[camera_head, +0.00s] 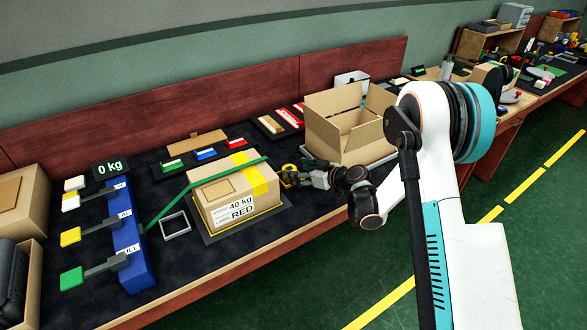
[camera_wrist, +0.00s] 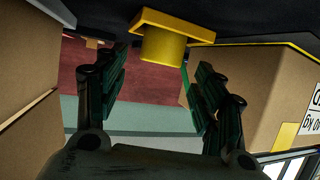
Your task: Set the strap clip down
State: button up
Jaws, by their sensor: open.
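The yellow strap clip (camera_wrist: 165,42) has a wide flange and a narrower body. It shows against the dark bench top in the wrist view, which looks upside down. My gripper (camera_wrist: 162,68) is open, its dark fingers apart on either side below the clip in the picture, with a gap showing; whether the clip touches the bench is unclear. In the head view my gripper (camera_head: 298,178) is beside the right side of the taped carton (camera_head: 215,205), with the clip small and partly hidden there. A green strap (camera_head: 190,188) crosses the carton.
An open carton (camera_head: 340,135) stands on a tray to the right, close to my gripper. A blue stand (camera_head: 130,235) with colored levers and a 0 kg display (camera_head: 110,167) are left. Small colored blocks lie behind.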

jog(key=p+v, duration=0.2)
jog(key=v, duration=0.6)
jog(key=shift+s+d+r, duration=0.1)
jog(key=shift+s, duration=0.05)
jog(key=s+d+r+m+g+h, duration=0.1)
jog(key=s+d+r+m+h, duration=0.15)
jog(key=s+r, duration=0.5)
jog(key=s+d+r+m+h, duration=0.25)
jog(key=s+r, duration=0.25)
jog(key=r, duration=0.6)
jog(key=s+d+r+m+h, duration=0.1)
jog(key=s+d, duration=0.2)
jog(key=s, duration=0.5)
jog(key=s+d+r+m+h, duration=0.1)
jog(key=s+d+m+h, duration=0.1)
jog(key=s, duration=0.6)
jog(key=s+d+r+m+h, duration=0.1)
jog(key=s+d, duration=0.3)
jog(key=s, duration=0.4)
jog(key=shift+d+r+m+g+h, duration=0.15)
jog(key=shift+d+m+g+h, duration=0.2)
jog(key=shift+h, duration=0.25)
jog(key=shift+s, duration=0.15)
